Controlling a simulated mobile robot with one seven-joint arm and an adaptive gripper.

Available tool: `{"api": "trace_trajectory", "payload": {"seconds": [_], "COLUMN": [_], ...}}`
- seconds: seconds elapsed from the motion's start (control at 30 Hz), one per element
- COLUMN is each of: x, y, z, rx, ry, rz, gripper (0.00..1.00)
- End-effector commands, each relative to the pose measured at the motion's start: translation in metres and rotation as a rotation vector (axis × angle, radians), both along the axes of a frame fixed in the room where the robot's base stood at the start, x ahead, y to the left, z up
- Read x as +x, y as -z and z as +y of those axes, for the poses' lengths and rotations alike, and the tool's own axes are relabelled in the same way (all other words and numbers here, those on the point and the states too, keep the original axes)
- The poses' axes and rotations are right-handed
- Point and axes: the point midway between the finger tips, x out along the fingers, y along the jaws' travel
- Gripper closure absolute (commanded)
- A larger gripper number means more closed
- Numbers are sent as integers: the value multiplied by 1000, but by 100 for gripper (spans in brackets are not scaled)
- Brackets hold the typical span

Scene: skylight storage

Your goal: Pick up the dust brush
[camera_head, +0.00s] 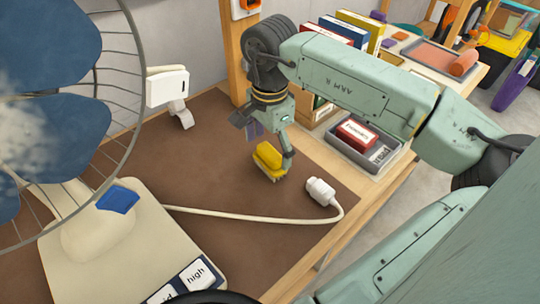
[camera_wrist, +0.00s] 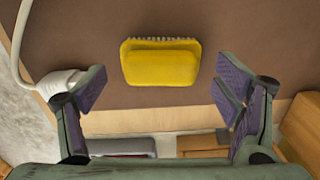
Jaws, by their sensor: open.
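The dust brush (camera_head: 268,160) is a yellow block with pale bristles along one edge. It is on the brown mat on the table, below my gripper (camera_head: 268,143) in the head view. In the wrist view the brush (camera_wrist: 160,63) is at the upper middle, ahead of and between the two fingers. My gripper (camera_wrist: 165,95) is open, with purple finger pads spread wide apart and nothing between them. The pads appear clear of the brush in the wrist view. In the head view one finger hangs close beside the brush, and I cannot tell whether it touches.
A white plug (camera_head: 321,191) on a cord lies right of the brush. A big fan (camera_head: 110,245) fills the left. A grey tray (camera_head: 375,160) with a red box stands at the right, near upright books (camera_head: 358,32). The mat (camera_head: 225,240) is clear in front.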

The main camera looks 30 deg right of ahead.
Motion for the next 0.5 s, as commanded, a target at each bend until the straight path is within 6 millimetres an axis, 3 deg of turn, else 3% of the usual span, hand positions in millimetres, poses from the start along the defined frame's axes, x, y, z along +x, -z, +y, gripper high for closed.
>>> {"api": "trace_trajectory", "payload": {"seconds": [0.17,0.37,0.5], "x": [0,0,0], "y": [17,19,18], "z": [0,-1,-1], "rx": [1,-1,-1], "ry": [0,1,1], "rz": [0,-1,-1], "gripper": [17,17,24]}}
